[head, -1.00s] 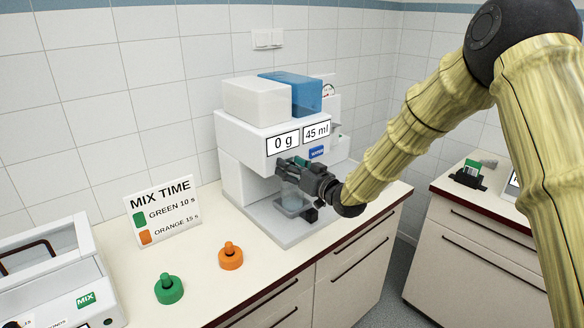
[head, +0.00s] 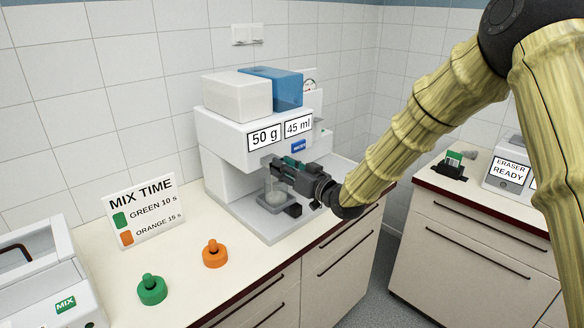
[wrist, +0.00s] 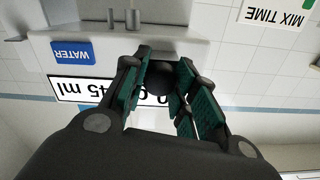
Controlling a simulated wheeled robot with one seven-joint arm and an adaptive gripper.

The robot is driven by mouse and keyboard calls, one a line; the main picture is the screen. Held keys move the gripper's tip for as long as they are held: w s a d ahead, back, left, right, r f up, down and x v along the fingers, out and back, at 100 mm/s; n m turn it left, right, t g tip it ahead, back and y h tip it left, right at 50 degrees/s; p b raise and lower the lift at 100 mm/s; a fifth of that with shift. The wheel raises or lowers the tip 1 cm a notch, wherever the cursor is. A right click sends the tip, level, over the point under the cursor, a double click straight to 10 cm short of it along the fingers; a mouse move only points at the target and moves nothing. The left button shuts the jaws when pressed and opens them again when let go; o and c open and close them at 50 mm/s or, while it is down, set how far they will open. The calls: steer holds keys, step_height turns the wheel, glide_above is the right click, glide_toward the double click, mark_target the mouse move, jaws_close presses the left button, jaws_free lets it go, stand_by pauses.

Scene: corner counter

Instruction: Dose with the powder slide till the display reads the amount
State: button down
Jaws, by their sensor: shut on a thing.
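The white dispenser (head: 228,143) stands on the counter with a white box and a blue box on top. Its powder display (head: 264,137) reads 50 g and its other display (head: 298,126) reads 45 ml. My gripper (head: 284,168) is at the dispenser's front, below the displays. In the wrist view its green-padded fingers are closed around a dark round knob (wrist: 160,79), which I take as the powder slide's. The slide itself is mostly hidden by the fingers. A clear cup (head: 273,196) stands on the dispenser's small platform, below my gripper and partly hidden.
A MIX TIME sign (head: 143,211), a green knobbed piece (head: 152,291) and an orange one (head: 214,256) stand left on the counter. The mixer (head: 42,282) is at the far left.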

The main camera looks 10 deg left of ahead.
steer(key=shift+d+f, duration=0.1)
steer(key=c, duration=1.3)
jaws_free()
steer(key=shift+o, duration=1)
steer(key=shift+s+d, duration=0.1)
steer(key=v, duration=1.2)
